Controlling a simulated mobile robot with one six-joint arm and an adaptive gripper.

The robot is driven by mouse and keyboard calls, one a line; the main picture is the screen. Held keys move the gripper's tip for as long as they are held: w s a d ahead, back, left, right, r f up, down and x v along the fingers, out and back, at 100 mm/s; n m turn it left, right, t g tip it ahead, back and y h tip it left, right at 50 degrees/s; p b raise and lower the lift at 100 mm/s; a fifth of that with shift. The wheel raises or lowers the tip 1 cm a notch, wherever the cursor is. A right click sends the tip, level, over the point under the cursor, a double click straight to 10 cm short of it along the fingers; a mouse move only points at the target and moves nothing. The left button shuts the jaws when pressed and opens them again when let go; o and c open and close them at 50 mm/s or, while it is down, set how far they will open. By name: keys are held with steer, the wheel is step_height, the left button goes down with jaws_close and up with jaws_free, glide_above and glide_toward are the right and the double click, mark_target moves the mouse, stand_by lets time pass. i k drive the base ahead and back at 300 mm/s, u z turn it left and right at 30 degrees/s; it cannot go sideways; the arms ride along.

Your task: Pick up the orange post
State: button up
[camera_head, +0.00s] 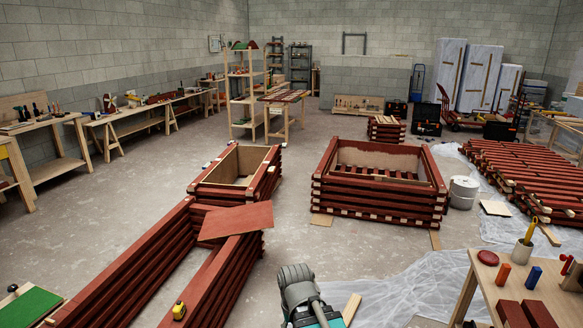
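The orange post (503,274) is a short cylinder standing upright near the left side of a light wooden table (478,281) at the lower right. A blue post (533,278) of similar shape stands to its right, apart from it. Part of my arm, grey and teal, shows at the bottom centre, well left of the table. My gripper itself cannot be made out in this view.
Around the orange post are a red disc (488,257), a cup (522,252) with a yellow-handled tool, and dark red blocks (511,314) in front. Stacked red batten frames (378,186) fill the middle floor. Plastic sheeting (415,283) lies left of the table.

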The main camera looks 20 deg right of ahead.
mark_target(505, 271)
steer(key=z, duration=0.55)
steer(key=i, duration=1)
steer(key=z, duration=0.6)
steer(key=k, duration=0.95)
steer(key=z, duration=0.15)
steer(key=i, duration=0.55)
steer(key=u, duration=0.05)
